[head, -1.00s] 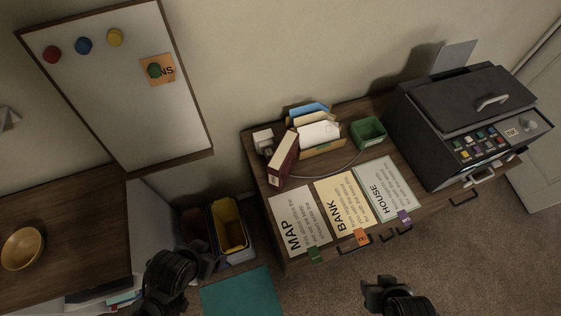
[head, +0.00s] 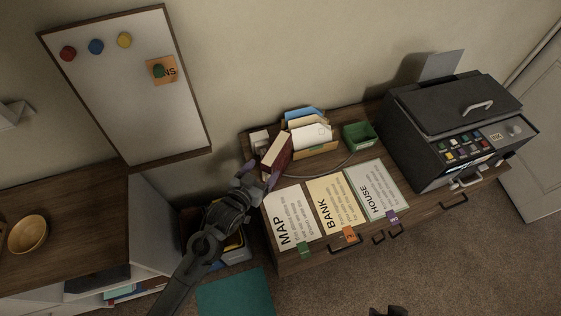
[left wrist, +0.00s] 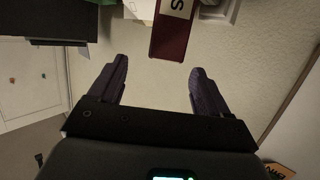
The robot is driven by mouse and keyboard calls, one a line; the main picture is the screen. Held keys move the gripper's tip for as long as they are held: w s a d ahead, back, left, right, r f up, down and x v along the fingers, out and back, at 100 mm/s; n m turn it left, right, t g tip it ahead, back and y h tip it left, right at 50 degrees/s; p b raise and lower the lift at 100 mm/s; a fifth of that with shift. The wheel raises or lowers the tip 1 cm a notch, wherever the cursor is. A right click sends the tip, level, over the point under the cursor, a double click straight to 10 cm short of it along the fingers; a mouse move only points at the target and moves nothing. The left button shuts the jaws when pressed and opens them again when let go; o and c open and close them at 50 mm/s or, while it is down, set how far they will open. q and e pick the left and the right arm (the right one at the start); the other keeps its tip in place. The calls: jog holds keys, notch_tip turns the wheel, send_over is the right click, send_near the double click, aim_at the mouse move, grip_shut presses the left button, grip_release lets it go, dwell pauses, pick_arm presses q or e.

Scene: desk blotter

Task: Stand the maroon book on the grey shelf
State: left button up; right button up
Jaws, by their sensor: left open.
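The maroon book (head: 283,161) stands on the wooden desk at its back left, pale page edge up. In the left wrist view its maroon cover (left wrist: 170,42), with a pale label, is ahead of the fingers. My left gripper (head: 261,174) is open at the near side of the book; the fingers (left wrist: 158,80) are apart with nothing between the tips. What may be the grey shelf is the pale grey unit (head: 150,228) under the wooden top at left, with books low inside. Only a dark bit of my right gripper (head: 388,311) shows at the bottom edge.
A letter holder (head: 320,150) with envelopes and a green bin (head: 359,135) stand beside the book. Printed sheets (head: 335,203) cover the desk front. A black printer (head: 455,125) is at right. A wooden bowl (head: 28,234) sits on the left top.

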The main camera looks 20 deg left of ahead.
aim_at(269, 163)
pick_arm(q)
jog(key=x, duration=0.4)
jog(key=shift+d, duration=0.1)
jog(key=shift+a+b+x, duration=0.2)
jog(key=shift+b+x, duration=0.05)
jog(key=shift+x, duration=1.15)
jog(key=shift+a+b+x, duration=0.15)
jog(key=shift+b+x, duration=0.05)
jog(key=shift+x, duration=1.15)
grip_shut()
